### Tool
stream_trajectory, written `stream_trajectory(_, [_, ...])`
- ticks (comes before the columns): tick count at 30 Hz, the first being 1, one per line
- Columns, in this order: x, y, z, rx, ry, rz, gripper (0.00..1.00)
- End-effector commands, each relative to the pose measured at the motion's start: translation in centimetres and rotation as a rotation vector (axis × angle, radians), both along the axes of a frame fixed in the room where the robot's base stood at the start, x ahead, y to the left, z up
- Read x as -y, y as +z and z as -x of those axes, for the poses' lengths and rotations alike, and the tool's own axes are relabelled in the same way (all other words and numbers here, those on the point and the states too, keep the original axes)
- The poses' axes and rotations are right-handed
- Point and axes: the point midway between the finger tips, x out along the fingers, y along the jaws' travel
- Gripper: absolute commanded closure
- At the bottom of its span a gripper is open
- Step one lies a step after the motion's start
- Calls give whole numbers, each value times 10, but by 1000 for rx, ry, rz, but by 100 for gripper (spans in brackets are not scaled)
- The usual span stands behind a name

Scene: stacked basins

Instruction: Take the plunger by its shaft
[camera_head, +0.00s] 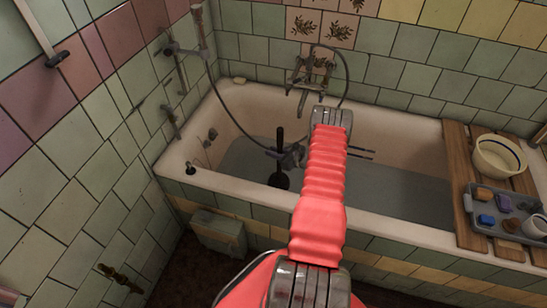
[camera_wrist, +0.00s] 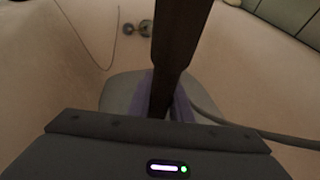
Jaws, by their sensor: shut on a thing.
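The plunger (camera_head: 279,180) is dark, with an upright shaft and a dark cup, over the water near the bath's front rim in the head view. My gripper (camera_head: 289,157) is shut on its shaft, between the top end and the cup. In the wrist view the dark brown shaft (camera_wrist: 180,35) runs down between the purple-edged fingers of my gripper (camera_wrist: 162,98). The cup is hidden there. I cannot tell whether the cup touches the bath's bottom.
The bath (camera_head: 400,222) holds grey water (camera_head: 400,190). A wooden board (camera_head: 463,190) across its right end bears a cream basin (camera_head: 499,158) and a grey tray (camera_head: 487,232) with small items. Taps (camera_head: 305,80) and a shower hose (camera_head: 232,115) hang behind and left of the plunger.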

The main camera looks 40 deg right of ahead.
Motion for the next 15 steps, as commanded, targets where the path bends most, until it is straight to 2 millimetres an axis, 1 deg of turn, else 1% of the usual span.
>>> stream_trajectory(1, [1,8,-1,2,0,2,100])
stream_trajectory(6, [0,24,0,1,0,1,100])
stream_trajectory(9, [0,28,0,1,0,1,100])
stream_trajectory(15, [0,30,0,1,0,0,100])
